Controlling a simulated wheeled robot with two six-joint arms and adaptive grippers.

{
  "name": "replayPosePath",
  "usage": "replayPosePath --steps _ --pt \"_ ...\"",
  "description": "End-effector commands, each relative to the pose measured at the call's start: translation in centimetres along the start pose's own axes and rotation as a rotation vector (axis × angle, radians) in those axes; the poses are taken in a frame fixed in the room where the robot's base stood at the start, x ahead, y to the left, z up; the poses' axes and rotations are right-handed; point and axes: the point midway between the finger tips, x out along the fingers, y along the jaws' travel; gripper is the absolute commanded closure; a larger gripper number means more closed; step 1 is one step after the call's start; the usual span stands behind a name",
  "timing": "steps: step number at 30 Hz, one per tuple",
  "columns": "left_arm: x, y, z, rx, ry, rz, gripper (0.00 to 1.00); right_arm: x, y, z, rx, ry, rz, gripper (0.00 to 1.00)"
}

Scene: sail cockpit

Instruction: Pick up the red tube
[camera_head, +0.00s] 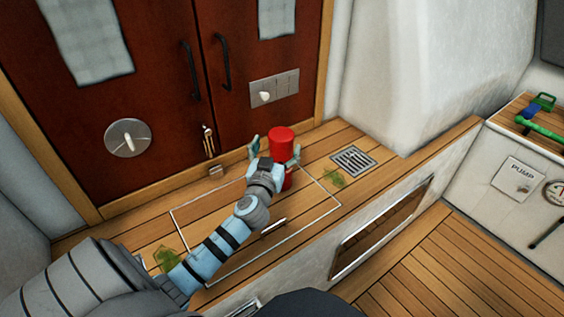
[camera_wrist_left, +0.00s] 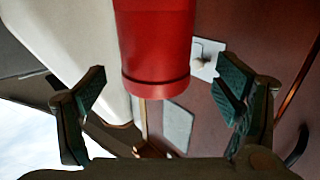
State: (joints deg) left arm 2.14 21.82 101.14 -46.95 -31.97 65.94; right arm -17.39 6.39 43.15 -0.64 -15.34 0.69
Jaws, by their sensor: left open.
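The red tube (camera_head: 281,141) stands upright on the wooden bench in front of the dark red doors in the head view. It also shows large at the top middle of the left wrist view (camera_wrist_left: 156,45), with its round end towards the camera's lower side. My left gripper (camera_head: 275,148) is open, with one finger on each side of the tube. In the left wrist view the fingers (camera_wrist_left: 163,85) are spread wide, with a gap between each finger and the tube. The gripper hides part of the tube's lower body in the head view. My right gripper is not in view.
A drain grate (camera_head: 353,159) lies to the right of the tube. Green leaves (camera_head: 334,178) lie on the bench boards. The dark red doors (camera_head: 160,70) stand close behind. A white wall (camera_head: 410,80) rises at the right. Green and blue items (camera_head: 540,115) sit on the far right ledge.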

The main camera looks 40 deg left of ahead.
Motion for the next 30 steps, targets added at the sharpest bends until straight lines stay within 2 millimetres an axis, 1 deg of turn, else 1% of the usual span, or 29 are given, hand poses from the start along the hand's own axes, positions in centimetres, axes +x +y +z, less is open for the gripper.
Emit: replayPosePath --steps 1,3,6,12,13,26,27,28,29,30 --pt "0.9 0.2 0.4 -0.002 0.001 -0.001 0.16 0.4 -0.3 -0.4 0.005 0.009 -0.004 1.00" --pt "2.4 0.5 0.6 -0.002 0.001 -0.001 0.16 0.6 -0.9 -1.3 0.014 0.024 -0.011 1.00" --pt "3.8 0.4 0.5 -0.001 0.000 0.000 0.16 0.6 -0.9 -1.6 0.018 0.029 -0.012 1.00" --pt "4.0 0.4 0.4 0.000 -0.001 0.001 0.16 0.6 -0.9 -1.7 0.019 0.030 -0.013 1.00" --pt "4.0 0.4 0.4 0.000 -0.001 0.001 0.18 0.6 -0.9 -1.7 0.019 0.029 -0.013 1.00" --pt "4.0 0.5 0.4 -0.001 -0.001 0.001 0.86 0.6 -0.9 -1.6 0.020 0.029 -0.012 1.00" --pt "4.0 0.5 0.4 -0.001 -0.001 0.001 0.93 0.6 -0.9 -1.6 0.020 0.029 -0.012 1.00" --pt "4.0 0.5 0.4 -0.001 -0.001 0.001 0.98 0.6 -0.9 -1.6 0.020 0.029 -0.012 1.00" --pt "4.0 0.5 0.4 -0.001 -0.001 0.001 1.00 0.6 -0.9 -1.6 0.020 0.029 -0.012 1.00" --pt "4.0 0.5 0.3 -0.001 0.001 0.002 1.00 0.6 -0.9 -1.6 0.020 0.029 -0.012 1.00"
